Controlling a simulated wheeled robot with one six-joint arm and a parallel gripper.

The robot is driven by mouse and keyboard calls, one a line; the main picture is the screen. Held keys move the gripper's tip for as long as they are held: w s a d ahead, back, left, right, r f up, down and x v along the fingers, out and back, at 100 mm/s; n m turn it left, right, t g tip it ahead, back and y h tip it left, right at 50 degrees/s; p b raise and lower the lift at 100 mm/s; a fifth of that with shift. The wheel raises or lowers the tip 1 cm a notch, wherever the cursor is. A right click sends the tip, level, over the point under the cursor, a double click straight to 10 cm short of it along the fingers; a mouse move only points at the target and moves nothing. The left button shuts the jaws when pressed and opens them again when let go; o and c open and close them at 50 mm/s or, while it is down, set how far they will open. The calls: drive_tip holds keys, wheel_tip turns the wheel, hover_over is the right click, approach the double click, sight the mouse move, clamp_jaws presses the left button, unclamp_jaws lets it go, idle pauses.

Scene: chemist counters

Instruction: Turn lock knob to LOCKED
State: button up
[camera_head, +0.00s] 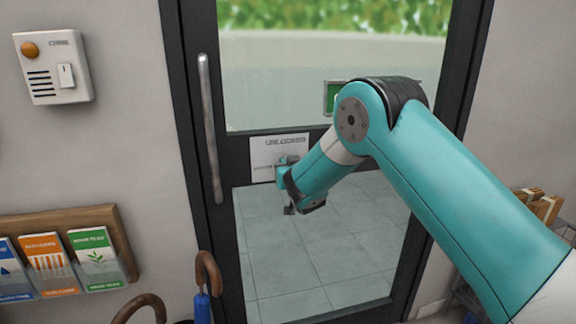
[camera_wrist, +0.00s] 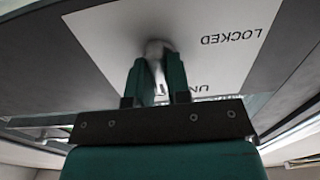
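The lock plate (camera_head: 264,157) is a white panel on the dark crossbar of the glass door, and it reads UNLOCKED along its top in the head view. The wrist view shows the plate (camera_wrist: 112,40) close up, with LOCKED upside down at right and part of UNLOCKED behind my gripper. The grey lock knob (camera_wrist: 158,47) stands at the tips of my gripper (camera_wrist: 157,68), between its two teal fingers. The fingers are apart with the knob in the gap; whether they press on it is unclear. In the head view my gripper (camera_head: 286,176) hides the knob.
A long vertical door handle (camera_head: 209,130) is left of the plate. A green sign (camera_head: 331,97) is partly behind my arm. A chime box (camera_head: 53,67) and a leaflet rack (camera_head: 118,235) are on the left wall. Umbrella handles (camera_head: 208,270) rise at the lower left.

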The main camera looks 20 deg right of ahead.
clamp_jaws()
drive_tip(key=shift+n, duration=0.4)
drive_tip(key=n+b, duration=0.2)
drive_tip(key=n, duration=0.1)
drive_tip(key=shift+a+n, duration=0.1)
drive_tip(key=shift+n, duration=0.2)
drive_tip(key=n, duration=0.4)
drive_tip(key=shift+a+n+b, duration=0.1)
drive_tip(key=shift+n+b, duration=0.2)
drive_tip(key=shift+b, duration=0.1)
drive_tip(key=n, duration=0.4)
drive_tip(key=shift+n, duration=0.3)
drive_tip(key=shift+f+n+p, duration=0.15)
drive_tip(key=shift+n+p, duration=0.4)
drive_tip(key=shift+n, duration=1.65)
